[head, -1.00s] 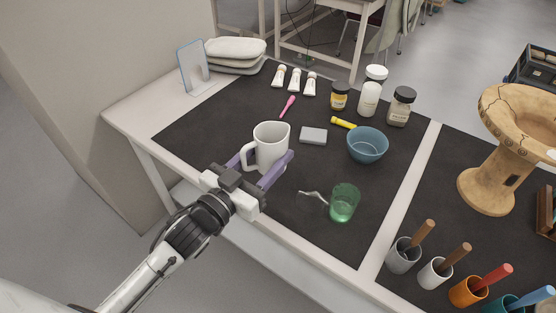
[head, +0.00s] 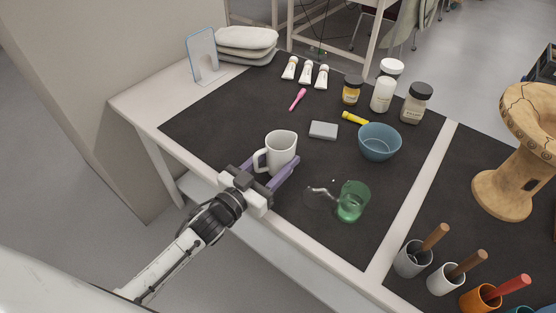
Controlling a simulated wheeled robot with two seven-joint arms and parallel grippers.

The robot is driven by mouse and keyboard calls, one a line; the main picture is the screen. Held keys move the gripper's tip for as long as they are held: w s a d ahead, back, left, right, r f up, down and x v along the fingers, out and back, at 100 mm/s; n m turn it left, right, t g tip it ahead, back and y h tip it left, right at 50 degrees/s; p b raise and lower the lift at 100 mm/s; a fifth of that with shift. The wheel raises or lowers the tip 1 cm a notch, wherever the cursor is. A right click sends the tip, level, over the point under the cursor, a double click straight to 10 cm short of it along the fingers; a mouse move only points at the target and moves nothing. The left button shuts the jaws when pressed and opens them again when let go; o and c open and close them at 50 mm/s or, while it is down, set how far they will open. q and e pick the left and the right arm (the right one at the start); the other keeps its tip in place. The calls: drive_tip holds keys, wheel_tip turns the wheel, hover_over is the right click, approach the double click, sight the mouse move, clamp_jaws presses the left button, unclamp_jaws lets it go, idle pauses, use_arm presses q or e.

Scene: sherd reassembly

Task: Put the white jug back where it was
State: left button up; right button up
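The white jug (head: 283,147) is upright over the dark mat on the left table, its handle toward the left. My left gripper (head: 270,170) reaches in from the lower left, with one purple finger on each side of the jug's lower part. It is shut on the jug. The fingers hide the jug's base, so I cannot tell whether it touches the mat. My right gripper is not in view.
A green glass (head: 351,202) and thin clear-and-grey items (head: 322,192) lie close right of the jug. The mat (head: 215,125) is clear to the left.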

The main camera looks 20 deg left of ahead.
use_arm(q)
drive_tip(key=shift+f, duration=0.15)
drive_tip(key=shift+f, duration=0.15)
drive_tip(key=o, duration=1.2)
drive_tip(key=shift+s+r, duration=0.1)
drive_tip(key=shift+r, duration=0.1)
drive_tip(key=v, duration=1.1)
drive_tip(key=shift+s+a, duration=0.15)
drive_tip(key=shift+s, duration=0.25)
